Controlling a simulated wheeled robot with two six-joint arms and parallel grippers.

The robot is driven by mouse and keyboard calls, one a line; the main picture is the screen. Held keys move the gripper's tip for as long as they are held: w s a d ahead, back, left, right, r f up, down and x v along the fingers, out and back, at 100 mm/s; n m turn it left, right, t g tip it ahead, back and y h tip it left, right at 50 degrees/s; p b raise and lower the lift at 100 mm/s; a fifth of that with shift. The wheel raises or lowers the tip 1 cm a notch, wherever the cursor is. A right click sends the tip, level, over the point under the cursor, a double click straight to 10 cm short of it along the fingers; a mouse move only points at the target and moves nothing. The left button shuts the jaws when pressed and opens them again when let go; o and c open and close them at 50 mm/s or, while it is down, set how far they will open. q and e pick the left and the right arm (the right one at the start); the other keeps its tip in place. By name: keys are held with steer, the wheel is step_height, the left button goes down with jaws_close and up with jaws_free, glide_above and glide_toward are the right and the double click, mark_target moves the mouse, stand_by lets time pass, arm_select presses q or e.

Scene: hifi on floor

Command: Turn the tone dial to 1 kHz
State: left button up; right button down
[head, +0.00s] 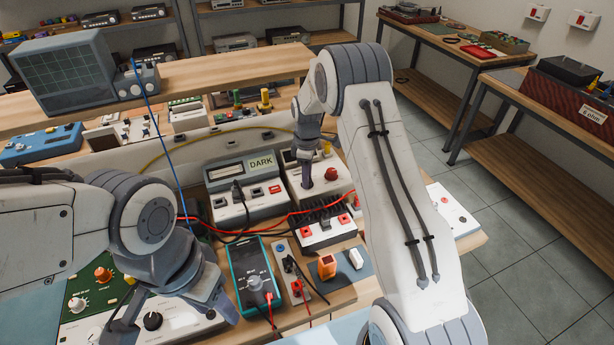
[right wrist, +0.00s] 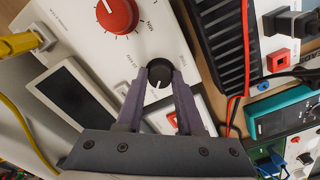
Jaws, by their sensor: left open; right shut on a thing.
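A cream box (head: 338,186) on the bench carries a large red dial (head: 331,174) and, hidden in the head view by my gripper, a smaller black dial with a white pointer line (right wrist: 159,76). The red dial also shows in the right wrist view (right wrist: 117,14). My right gripper (head: 306,183) reaches down onto the box; in the wrist view its fingers (right wrist: 159,88) are shut on the black dial, one on each side. My left gripper (head: 174,314) is open and empty above a green and white panel at the left.
A meter box marked DARK (head: 243,190) stands left of the cream box. A black finned unit (head: 322,222) with red and black leads stands in front. A teal multimeter (head: 252,276) lies nearer. A yellow plug (right wrist: 22,43) sits in the box's edge.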

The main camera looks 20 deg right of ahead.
steer(key=m, duration=0.4)
steer(key=shift+m, duration=2.4)
steer(key=c, duration=0.5)
jaws_free()
step_height(320, 180, up, 11)
steer(key=shift+f+b, duration=0.2)
steer(key=shift+b, duration=0.4)
